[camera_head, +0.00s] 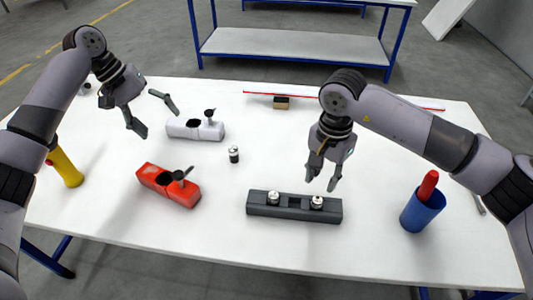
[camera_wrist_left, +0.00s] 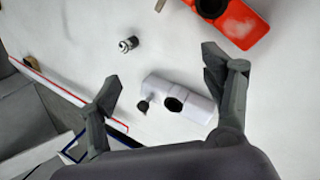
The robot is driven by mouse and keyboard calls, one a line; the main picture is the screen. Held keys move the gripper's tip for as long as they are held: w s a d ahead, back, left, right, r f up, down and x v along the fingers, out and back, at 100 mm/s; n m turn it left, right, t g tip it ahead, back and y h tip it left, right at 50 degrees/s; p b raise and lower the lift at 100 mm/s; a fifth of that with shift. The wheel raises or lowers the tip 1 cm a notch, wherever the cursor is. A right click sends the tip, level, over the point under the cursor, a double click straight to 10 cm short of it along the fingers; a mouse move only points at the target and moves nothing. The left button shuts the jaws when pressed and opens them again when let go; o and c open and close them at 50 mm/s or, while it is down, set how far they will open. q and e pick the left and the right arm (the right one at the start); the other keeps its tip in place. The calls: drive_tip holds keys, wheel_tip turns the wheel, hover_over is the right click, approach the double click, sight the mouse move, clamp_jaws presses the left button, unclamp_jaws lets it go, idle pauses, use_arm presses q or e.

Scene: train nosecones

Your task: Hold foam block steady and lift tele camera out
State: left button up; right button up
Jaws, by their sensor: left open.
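A dark grey foam block (camera_head: 256,211) lies near the table's front middle. Two small silvery cylinders stand in it, one at left (camera_head: 273,198) and one at right (camera_head: 317,202), with a dark slot between them. I cannot tell which is the tele camera. My right gripper (camera_head: 323,176) hangs above the block's right part, fingers apart and empty, not touching the cylinders. My left gripper (camera_head: 157,118) is open and empty, up and left of the white nosecone (camera_head: 183,130). In the left wrist view, its open fingers (camera_wrist_left: 160,75) frame the white nosecone (camera_wrist_left: 185,97).
A loose small cylinder (camera_head: 234,154) stands mid-table. A red nosecone (camera_head: 168,187) lies left of the block. A yellow object (camera_head: 66,168) is at far left. A blue cup (camera_head: 422,211) with a red-handled item stands right. A brown block (camera_head: 281,103) is at the back.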

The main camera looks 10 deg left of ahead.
use_arm(q)
drive_tip(key=s+d+m+g+y, duration=0.2)
drive_tip(key=d+m, duration=0.9)
drive_tip(key=d, duration=0.5)
use_arm(e)
drive_tip(key=shift+d, duration=0.1)
use_arm(q)
drive_tip(key=m+y, duration=0.3)
drive_tip(key=m, duration=0.9)
hover_over(267, 199)
drive_tip(key=f, duration=0.2)
drive_tip(key=shift+t, duration=0.3)
wheel_tip(267, 199, down, 17)
drive_tip(key=shift+r, duration=0.1)
drive_tip(key=shift+c, duration=0.5)
